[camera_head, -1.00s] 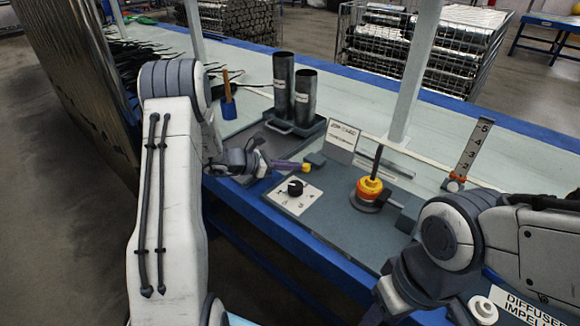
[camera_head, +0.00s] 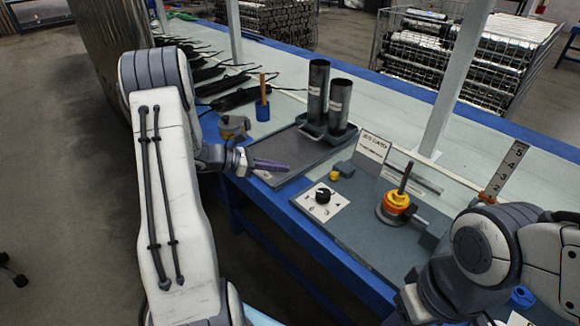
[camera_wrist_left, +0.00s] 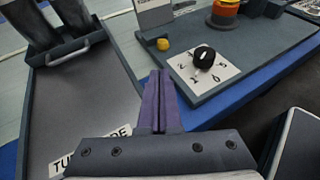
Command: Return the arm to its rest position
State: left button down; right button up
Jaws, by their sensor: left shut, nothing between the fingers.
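My left arm reaches in from the left in the head view. Its gripper (camera_head: 286,167) has its purple fingers shut together with nothing between them, held over the near edge of the dark tray. In the left wrist view the same shut fingers (camera_wrist_left: 158,82) point toward the dial board and sit between it and the tray. My right arm shows at the lower right of the head view, but its fingers are not visible.
A dark tray (camera_head: 262,152) holds two dark tubes (camera_head: 318,90). The grey board carries a black dial (camera_head: 323,195), a yellow knob (camera_head: 334,175), a card (camera_head: 374,145) and an orange-yellow stack on a rod (camera_head: 396,203). A blue holder (camera_head: 262,112) stands behind.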

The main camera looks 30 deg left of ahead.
dwell(0.5)
pick_arm(q)
jog(key=s+d+r+m+g, duration=0.2)
jog(key=s+d+m+g, duration=0.15)
jog(key=d, duration=0.35)
jog(key=s+d+r+m+g, duration=0.1)
jog(key=s+d+m+g, duration=0.2)
jog(key=d+m, duration=0.35)
jog(key=s+d+r+m+g, duration=0.2)
jog(key=s+d+m+g, duration=0.15)
jog(key=d, duration=0.55)
jog(key=s+d+r+m+t+y, duration=0.15)
jog(key=s+m+y, duration=0.35)
jog(key=s+m, duration=0.5)
jog(key=s+d+r+m+g+y, duration=0.1)
jog(key=s+d+m+y, duration=0.25)
jog(key=s+m, duration=0.7)
notch_tip(320, 180, up, 23)
jog(key=p, duration=2.3)
jog(key=shift+w+p, duration=0.3)
jog(key=shift+a+y, duration=0.1)
jog(key=shift+y, duration=0.15)
